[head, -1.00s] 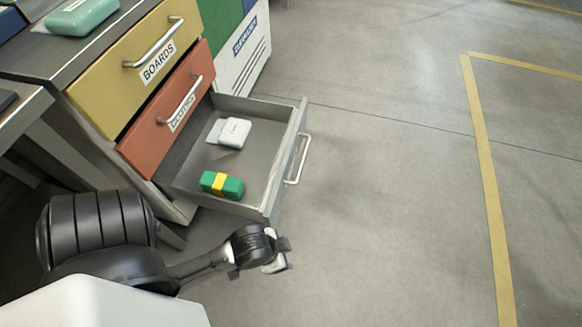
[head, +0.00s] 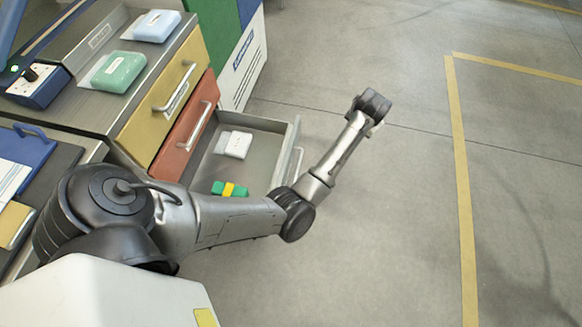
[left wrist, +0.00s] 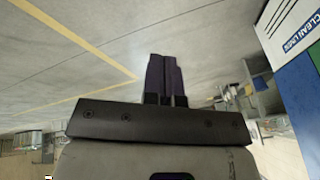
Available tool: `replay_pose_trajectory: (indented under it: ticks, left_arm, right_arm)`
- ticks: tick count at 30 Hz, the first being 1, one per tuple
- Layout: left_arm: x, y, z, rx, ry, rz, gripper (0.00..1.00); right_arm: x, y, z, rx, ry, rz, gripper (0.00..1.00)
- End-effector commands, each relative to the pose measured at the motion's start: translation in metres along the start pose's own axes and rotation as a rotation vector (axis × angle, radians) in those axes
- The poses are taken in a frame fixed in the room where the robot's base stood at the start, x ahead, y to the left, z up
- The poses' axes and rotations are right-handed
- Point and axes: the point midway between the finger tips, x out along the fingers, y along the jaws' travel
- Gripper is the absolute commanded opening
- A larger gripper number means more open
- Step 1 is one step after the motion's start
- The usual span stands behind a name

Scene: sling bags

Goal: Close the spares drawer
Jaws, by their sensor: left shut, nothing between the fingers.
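The bottom drawer (head: 263,165), grey inside, stands pulled out below the red drawer (head: 185,140). No label is visible on it, so I cannot read whether it is the spares drawer. A white box and a green box with a yellow band (head: 230,188) lie in it. Its silver handle (head: 297,162) is on the front panel, partly behind my left arm. My left gripper is beyond the drawer front, over the floor, apart from the handle. Its dark fingers (left wrist: 166,75) are together and empty in the left wrist view. My right gripper is not visible.
The yellow drawer (head: 165,100) and the red drawer are shut. Green and blue packets (head: 157,26) lie on the cabinet top. A green, blue and white unit (head: 243,70) stands beyond the cabinet. The floor (head: 400,220) to the right is clear, with yellow tape lines.

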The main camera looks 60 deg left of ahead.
Motion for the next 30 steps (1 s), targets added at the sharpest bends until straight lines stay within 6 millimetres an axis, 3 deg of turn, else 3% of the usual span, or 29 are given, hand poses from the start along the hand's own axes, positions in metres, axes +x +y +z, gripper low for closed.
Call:
replay_pose_trajectory:
  ticks: [3, 6, 9, 13, 21, 30]
  left_arm:
    - [0.06, 0.01, 0.044, 0.152, -0.249, -0.055, 0.0]
    - [0.1, 0.016, 0.089, 0.318, -0.44, -0.093, 0.0]
    - [0.123, 0.017, 0.127, 0.496, -0.598, -0.119, 0.0]
    - [0.138, 0.017, 0.161, 0.752, -0.764, -0.147, 0.0]
    - [0.133, 0.005, 0.164, 1.034, -0.864, -0.115, 0.0]
    - [0.145, -0.001, 0.173, 1.117, -0.877, -0.074, 0.0]
  right_arm:
    - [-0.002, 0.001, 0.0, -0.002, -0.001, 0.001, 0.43]
    - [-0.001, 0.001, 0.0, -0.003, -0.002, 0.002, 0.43]
    - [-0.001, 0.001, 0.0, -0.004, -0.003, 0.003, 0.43]
    - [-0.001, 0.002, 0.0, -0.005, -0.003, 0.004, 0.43]
    - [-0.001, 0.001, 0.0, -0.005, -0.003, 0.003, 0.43]
    - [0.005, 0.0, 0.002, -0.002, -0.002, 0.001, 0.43]
